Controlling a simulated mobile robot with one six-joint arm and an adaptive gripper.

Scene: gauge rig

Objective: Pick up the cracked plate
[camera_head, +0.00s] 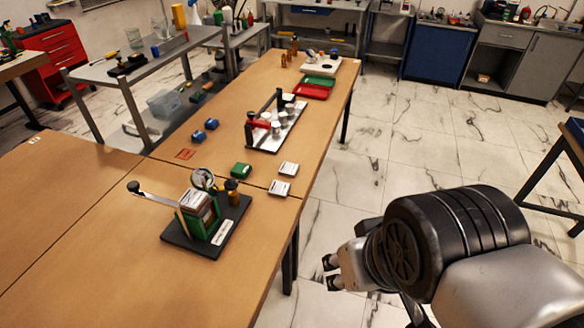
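No plate shows a clear crack at this size, so I cannot tell which one is cracked. Two small pale square plates or blocks lie near the table's right edge, a farther one (289,169) and a nearer one (280,188). A flat orange-brown square (186,154) lies farther left on the table. A gauge rig (207,222) with a round dial, a green body and a long lever stands on a black base. My gripper (331,273) is over the floor to the right of the table, its dark fingertips apart and nothing between them.
The wooden table (120,255) has bare room at front left. A green block (241,170) and blue blocks (205,130) lie behind the rig. Farther back are a second fixture (276,125), a red tray (311,91) and a green tray (319,80).

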